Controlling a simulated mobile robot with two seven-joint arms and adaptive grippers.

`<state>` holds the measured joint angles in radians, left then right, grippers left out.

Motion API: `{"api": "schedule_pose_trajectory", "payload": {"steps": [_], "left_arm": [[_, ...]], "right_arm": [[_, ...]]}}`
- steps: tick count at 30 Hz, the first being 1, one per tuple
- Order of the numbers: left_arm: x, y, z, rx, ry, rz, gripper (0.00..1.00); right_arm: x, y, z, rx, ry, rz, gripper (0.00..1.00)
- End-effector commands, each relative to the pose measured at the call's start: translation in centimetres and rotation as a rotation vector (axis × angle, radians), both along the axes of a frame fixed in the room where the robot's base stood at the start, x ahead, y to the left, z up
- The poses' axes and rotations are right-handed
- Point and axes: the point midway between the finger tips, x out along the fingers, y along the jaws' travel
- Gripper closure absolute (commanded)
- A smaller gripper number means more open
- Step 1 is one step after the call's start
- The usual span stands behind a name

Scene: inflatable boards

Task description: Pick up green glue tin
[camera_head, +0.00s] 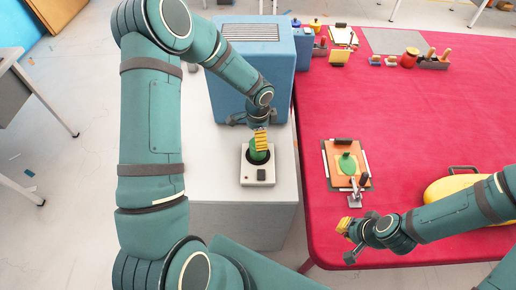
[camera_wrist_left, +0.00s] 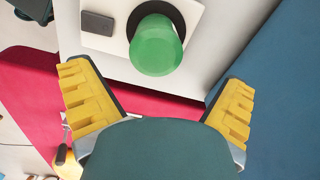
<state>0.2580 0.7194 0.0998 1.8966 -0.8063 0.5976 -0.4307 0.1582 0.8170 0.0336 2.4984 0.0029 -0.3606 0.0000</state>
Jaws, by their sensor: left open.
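The green glue tin (camera_head: 257,153) stands on a white square device (camera_head: 246,172) on the white cabinet, partly hidden behind my left gripper (camera_head: 260,140). In the left wrist view the green tin (camera_wrist_left: 157,46) shows at the top centre, on a dark round plate of the white device (camera_wrist_left: 105,42). My left gripper (camera_wrist_left: 158,105) is open, its yellow fingers spread on either side, with the tin beyond the fingertips and not between them. My right gripper (camera_head: 347,228) is over the front edge of the red table, apart from the tin; its finger opening is unclear.
A blue box (camera_head: 262,70) stands behind the device on the white cabinet (camera_head: 215,150). The red table (camera_head: 400,110) is to the right, with an orange board (camera_head: 345,170) bearing a green patch, a yellow case (camera_head: 455,188) and several small items at the back.

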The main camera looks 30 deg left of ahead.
Motion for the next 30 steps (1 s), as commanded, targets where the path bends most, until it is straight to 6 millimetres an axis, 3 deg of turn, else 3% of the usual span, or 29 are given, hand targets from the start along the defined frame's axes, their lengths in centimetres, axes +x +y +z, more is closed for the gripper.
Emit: {"api": "schedule_pose_trajectory", "payload": {"steps": [5, 15, 24, 30], "left_arm": [[-0.1, 0.0, -1.1, 0.0, 0.001, -0.001, 0.0], [-0.4, -0.2, -5.4, -0.002, -0.001, 0.0, 0.0], [-0.4, -0.2, -5.8, 0.0, -0.003, 0.001, 0.0], [-0.4, -0.2, -5.7, 0.0, -0.003, 0.001, 0.7]], "right_arm": [[0.0, 0.0, 0.0, 0.0, 0.0, 0.0, 1.0], [0.0, 0.0, 0.2, 0.0, 0.0, 0.001, 1.0], [0.0, 0.0, 0.2, 0.0, 0.0, 0.0, 1.0], [0.0, 0.0, 0.2, 0.0, 0.0, 0.0, 1.0]]}}
